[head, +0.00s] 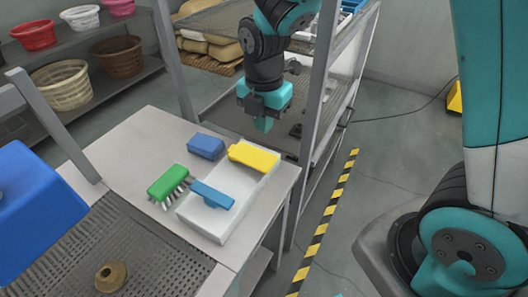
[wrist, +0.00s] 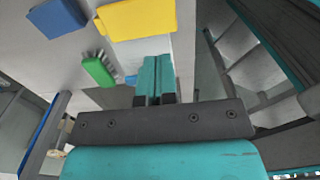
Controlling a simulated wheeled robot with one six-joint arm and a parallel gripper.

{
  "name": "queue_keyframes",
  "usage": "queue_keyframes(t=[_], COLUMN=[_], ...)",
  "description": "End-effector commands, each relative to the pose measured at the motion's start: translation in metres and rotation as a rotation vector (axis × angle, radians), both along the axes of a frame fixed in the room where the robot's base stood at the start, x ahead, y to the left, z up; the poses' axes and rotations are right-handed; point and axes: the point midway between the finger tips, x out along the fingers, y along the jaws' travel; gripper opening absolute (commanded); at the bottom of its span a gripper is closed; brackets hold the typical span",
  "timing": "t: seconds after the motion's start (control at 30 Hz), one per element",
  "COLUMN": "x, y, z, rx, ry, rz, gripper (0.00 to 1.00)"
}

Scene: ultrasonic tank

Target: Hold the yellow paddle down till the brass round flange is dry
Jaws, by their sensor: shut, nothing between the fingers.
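The yellow paddle (head: 253,156) sits at the far end of a white box (head: 207,222) on the table. It also shows at the top of the wrist view (wrist: 137,20). A blue paddle (head: 212,194) sits on the near part of the same box. The brass round flange (head: 111,276) lies on a perforated metal surface at the lower left, apart from the box; whether it is wet I cannot tell. My gripper (head: 263,125) is shut and empty, pointing down, just beyond the yellow paddle in the head view and apart from it. Its closed fingers show in the wrist view (wrist: 155,75).
A blue block (head: 206,147) and a green brush (head: 168,183) lie on the table left of the box. A large blue object (head: 35,212) stands at the left edge. A metal rack (head: 318,95) rises behind the table. Floor to the right is largely clear.

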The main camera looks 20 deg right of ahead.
Motion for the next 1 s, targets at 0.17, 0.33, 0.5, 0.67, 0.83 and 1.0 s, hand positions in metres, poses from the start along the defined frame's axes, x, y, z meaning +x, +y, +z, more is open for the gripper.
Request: queue_keyframes(t=[0.17,0.33,0.5,0.67,0.83,1.0], x=[-0.001,-0.001,-0.001,-0.001,0.0,-0.001], y=[0.0,-0.001,0.0,0.0,0.0,0.001], z=[-0.04,-0.071,-0.091,-0.098,-0.099,-0.099], rx=[-0.001,-0.001,-0.001,-0.001,0.0,0.002], ry=[0.007,0.005,0.003,0.001,0.0,-0.002], rz=[0.0,-0.001,-0.001,-0.001,-0.001,0.001], gripper=[0.0,0.0,0.0,0.0,0.0,0.0])
